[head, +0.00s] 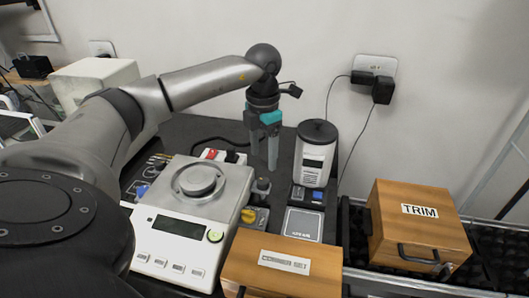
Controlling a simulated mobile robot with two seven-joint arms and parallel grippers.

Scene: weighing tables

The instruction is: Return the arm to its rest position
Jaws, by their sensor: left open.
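My left arm (205,82) comes in from the left and reaches out over the dark table. My left gripper (264,160) hangs at its end, pointing down, with its two grey fingers apart and nothing between them. It is behind the white scale (180,228) and to the left of a white device with a dark round top (315,152). My right gripper is not in view.
A round weight (197,179) sits on the scale's pan. A labelled wooden box (284,264) stands at the front, and a wooden box marked TRIM (418,222) stands at the right in a dark tray. A small pocket scale (302,224) lies between. Cords run to a wall outlet (376,68).

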